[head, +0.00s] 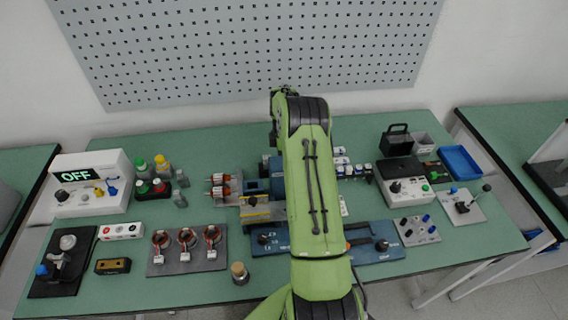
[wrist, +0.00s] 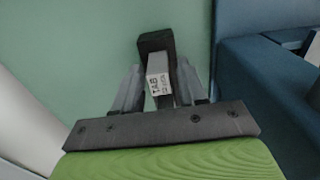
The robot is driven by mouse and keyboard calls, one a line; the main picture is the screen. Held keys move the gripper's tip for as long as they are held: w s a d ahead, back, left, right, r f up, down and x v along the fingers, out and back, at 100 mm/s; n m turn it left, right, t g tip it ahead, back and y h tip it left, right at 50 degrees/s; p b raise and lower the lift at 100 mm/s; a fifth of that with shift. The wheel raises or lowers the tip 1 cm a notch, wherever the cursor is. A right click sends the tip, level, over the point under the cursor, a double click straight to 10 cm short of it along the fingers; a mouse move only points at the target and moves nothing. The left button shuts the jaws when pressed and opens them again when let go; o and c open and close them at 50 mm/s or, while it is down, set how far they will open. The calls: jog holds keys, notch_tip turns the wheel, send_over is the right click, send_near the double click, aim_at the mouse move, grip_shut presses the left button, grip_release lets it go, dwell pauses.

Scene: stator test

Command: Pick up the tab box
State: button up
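In the head view my green arm reaches over the middle of the bench and hides the gripper and the tab box.
A blue fixture (wrist: 262,85) stands close on the right in the wrist view. On the green bench (head: 200,290), the OFF unit (head: 92,184) and bottles stand left, a plate with three copper coils (head: 188,262) front left, and a blue tray (head: 460,161) at right.

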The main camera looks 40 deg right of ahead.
grip_shut()
notch_tip(320, 180, up, 10)
jog(key=shift+r+p, duration=0.1)
jog(key=shift+p, duration=0.45)
